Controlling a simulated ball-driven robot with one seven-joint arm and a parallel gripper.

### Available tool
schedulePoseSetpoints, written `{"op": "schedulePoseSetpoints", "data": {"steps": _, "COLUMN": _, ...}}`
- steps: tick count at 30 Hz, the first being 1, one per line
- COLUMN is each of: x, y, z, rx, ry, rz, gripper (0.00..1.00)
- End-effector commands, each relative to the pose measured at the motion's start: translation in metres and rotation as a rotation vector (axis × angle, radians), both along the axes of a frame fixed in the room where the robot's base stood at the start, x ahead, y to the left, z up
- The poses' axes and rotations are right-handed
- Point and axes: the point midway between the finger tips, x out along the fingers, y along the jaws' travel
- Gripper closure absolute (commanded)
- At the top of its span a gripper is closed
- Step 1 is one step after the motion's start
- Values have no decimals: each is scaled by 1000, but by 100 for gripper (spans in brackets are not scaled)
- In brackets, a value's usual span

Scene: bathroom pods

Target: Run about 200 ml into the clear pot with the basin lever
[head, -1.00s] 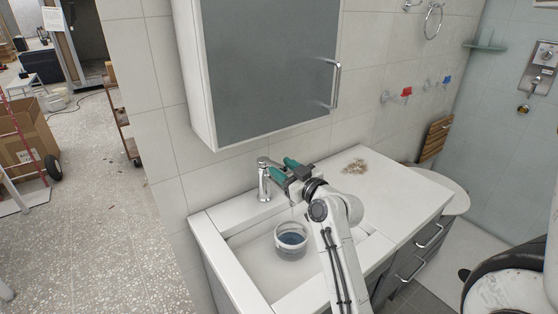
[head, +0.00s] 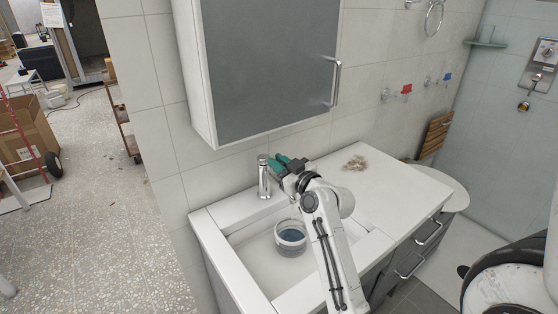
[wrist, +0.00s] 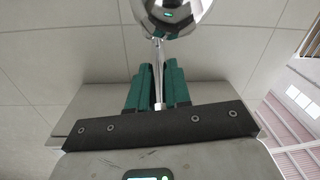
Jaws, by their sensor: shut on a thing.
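The chrome basin tap (head: 264,180) stands at the back left of the white basin (head: 250,262). My gripper (head: 281,162), with green fingers, is just right of the tap's top. In the wrist view its fingers (wrist: 157,84) are shut on the thin chrome lever (wrist: 158,62), which runs down from the shiny round tap head (wrist: 173,16). The clear pot (head: 290,238) stands upright in the basin, below and in front of the tap. Something bluish shows inside it; its exact level cannot be read. I cannot make out a water stream.
A grey-fronted wall cabinet (head: 268,65) hangs above the basin. A small beige pile (head: 355,163) lies on the white counter (head: 395,190) to the right. Red (head: 405,90) and blue (head: 446,80) wall handles are farther right. The floor at left is mostly open.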

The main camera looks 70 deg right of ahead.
Motion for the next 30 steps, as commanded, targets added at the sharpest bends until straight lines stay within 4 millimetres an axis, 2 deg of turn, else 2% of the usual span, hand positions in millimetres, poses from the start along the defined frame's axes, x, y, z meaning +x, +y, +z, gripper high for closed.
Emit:
{"op": "schedulePoseSetpoints", "data": {"steps": 14, "x": 0, "y": 0, "z": 0, "rx": 0, "ry": 0, "rz": 0, "gripper": 100}}
{"op": "schedulePoseSetpoints", "data": {"steps": 30, "x": -2, "y": 1, "z": -14, "rx": -53, "ry": -85, "rz": 0, "gripper": 100}}
